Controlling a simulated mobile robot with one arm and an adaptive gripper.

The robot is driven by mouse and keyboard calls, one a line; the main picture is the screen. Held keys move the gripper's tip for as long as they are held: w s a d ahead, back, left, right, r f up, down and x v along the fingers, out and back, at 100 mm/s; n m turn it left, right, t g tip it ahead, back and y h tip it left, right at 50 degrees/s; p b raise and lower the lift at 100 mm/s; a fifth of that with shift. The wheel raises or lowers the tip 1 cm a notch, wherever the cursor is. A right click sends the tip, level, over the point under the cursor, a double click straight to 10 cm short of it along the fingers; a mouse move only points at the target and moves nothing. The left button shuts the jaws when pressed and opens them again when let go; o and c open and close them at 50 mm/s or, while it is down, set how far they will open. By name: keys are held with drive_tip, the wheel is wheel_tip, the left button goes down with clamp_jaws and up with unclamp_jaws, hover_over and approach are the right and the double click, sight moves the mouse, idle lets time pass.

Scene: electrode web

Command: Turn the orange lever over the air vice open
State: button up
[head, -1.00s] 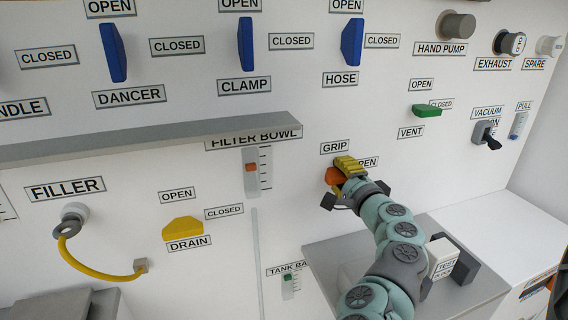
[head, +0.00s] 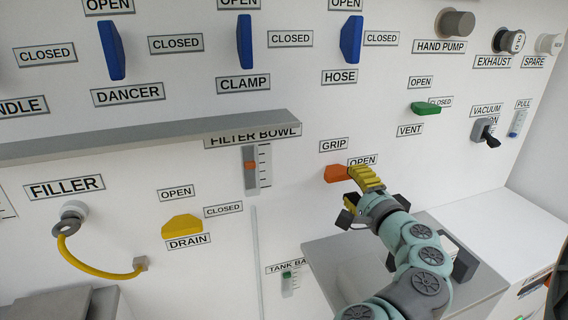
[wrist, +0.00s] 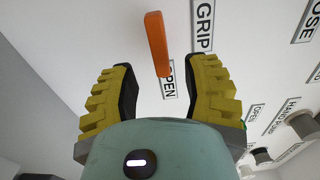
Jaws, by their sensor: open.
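The orange lever (head: 337,174) sits on the white panel below the GRIP label (head: 333,145). It lies about level, with one end towards the OPEN label (head: 362,161) at its right. In the wrist view the orange lever (wrist: 157,42) shows ahead of and between the fingertips, its near end beside the OPEN label (wrist: 168,80). My gripper (head: 354,194), with yellow ribbed fingers, is open and empty, just right of and below the lever in the head view. The wrist view shows a gap on both sides of the lever.
A green VENT lever (head: 425,108) is up and to the right. A grey ledge (head: 150,138) juts out at the left. A grey platform (head: 325,250) with a block partly hidden by my arm stands below.

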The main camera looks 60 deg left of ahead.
drive_tip(key=shift+v, duration=3)
drive_tip(key=shift+r, duration=0.1)
